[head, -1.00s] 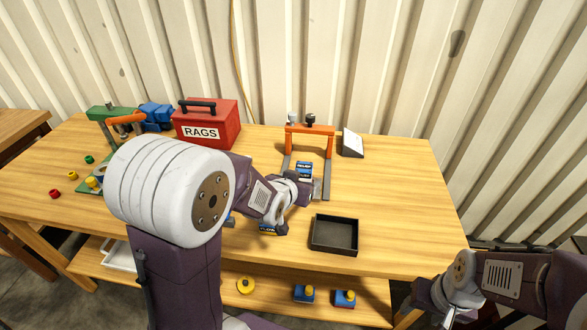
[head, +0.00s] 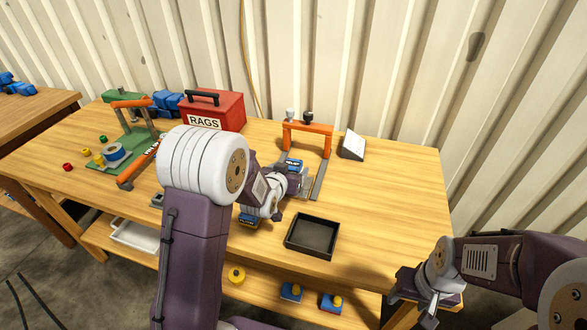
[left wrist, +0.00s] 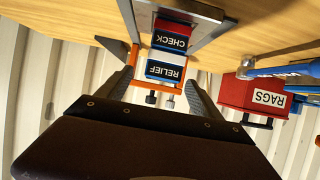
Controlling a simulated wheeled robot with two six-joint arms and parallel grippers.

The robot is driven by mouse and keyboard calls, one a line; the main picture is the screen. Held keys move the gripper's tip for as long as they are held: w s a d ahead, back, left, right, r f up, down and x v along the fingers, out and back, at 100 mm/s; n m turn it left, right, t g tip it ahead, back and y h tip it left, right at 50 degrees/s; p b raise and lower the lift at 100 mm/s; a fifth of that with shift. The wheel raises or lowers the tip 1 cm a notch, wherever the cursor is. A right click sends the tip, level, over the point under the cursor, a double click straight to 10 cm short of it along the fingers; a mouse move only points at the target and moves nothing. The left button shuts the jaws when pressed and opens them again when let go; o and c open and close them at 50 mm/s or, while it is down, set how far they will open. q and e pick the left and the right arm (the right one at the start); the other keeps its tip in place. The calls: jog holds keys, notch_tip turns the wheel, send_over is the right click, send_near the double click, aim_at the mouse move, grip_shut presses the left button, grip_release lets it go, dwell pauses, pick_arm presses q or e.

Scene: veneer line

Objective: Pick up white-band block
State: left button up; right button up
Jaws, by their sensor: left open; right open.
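The white-band block, blue with a white band and the word RELIEF, shows in the left wrist view (left wrist: 165,68) and partly in the head view (head: 292,165). It sits by the orange-handled frame on the table. A red-banded CHECK block (left wrist: 172,35) is right beside it. My left gripper (head: 303,184) is open close to the blocks; in the left wrist view its fingers (left wrist: 160,85) flank the RELIEF block. I cannot tell how deep the block is between them. My right gripper (head: 425,306) is open and empty at the lower right, off the table front.
The orange frame (head: 308,128) with metal rails stands behind the blocks. A black tray (head: 312,236) lies in front, with another blue block (head: 249,221) to its left. The red RAGS box (head: 213,110) and a green fixture (head: 125,150) stand left.

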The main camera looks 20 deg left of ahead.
aim_at(291, 167)
pick_arm(q)
jog(key=x, duration=0.4)
jog(key=shift+a+f+p, duration=0.1)
jog(key=shift+a+p, duration=0.15)
jog(key=shift+p, duration=0.05)
jog(key=shift+w+d+f, duration=0.15)
jog(key=shift+w, duration=0.2)
jog(key=shift+s, duration=0.1)
jog(key=c, duration=0.4)
grip_shut()
notch_tip(291, 167, up, 5)
jog(key=shift+f, duration=0.1)
jog(key=s+d+r+p, duration=0.1)
jog(key=s+d+r, duration=0.5)
jog(key=s+d, duration=0.1)
jog(key=shift+s+d+r, duration=0.2)
jog(key=shift+s+d, duration=0.1)
jog(key=shift+d, duration=0.6)
